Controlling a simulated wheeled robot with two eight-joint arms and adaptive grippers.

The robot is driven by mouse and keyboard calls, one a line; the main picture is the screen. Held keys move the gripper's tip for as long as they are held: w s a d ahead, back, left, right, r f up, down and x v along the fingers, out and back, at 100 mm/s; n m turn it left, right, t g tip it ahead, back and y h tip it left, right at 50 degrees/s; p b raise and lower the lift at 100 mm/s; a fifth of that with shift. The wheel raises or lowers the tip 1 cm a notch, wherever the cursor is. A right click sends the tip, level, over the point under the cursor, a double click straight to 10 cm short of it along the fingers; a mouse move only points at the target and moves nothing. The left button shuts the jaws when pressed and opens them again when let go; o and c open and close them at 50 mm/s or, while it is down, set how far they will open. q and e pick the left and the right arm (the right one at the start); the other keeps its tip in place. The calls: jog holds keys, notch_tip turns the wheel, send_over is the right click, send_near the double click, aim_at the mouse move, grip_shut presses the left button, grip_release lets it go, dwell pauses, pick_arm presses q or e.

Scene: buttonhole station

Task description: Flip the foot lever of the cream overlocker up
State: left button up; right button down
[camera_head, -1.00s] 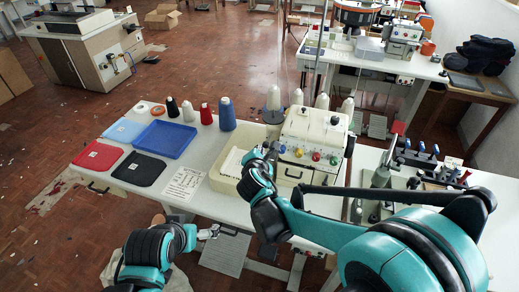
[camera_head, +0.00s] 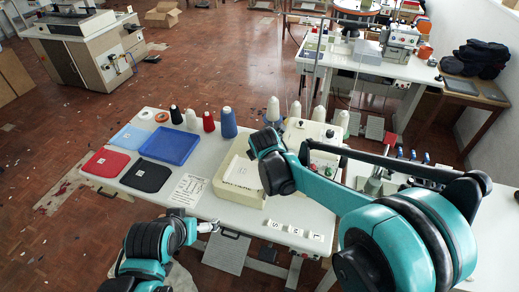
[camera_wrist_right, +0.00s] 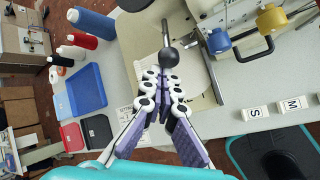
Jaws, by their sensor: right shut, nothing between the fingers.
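The cream overlocker (camera_head: 299,131) stands on the white table in the head view, its front largely hidden by my right arm. Part of its cream body (camera_wrist_right: 236,12) shows at the top of the right wrist view. A dark rod with a black ball knob (camera_wrist_right: 168,57), apparently the foot lever, shows there. My right gripper (camera_wrist_right: 160,82) is shut and empty, its fingertips just below the knob in the picture; I cannot tell if they touch. The head view hides this gripper behind the arm. My left gripper (camera_head: 208,226) is at the table's front edge, too small to read.
Blue (camera_wrist_right: 218,41) and yellow (camera_wrist_right: 271,19) knobs are close right of the gripper. Lettered white blocks (camera_head: 295,231) lie along the front.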

jog(key=shift+w+d+r+g+y+p, duration=0.25)
jog(key=shift+w+r+g+p, duration=0.35)
jog(key=shift+g, duration=0.4)
jog(key=shift+s+a+r, duration=0.1)
jog(key=shift+s, duration=0.05)
jog(key=shift+r+p, duration=0.6)
jog(key=shift+r, duration=0.15)
jog(key=shift+a+f, duration=0.1)
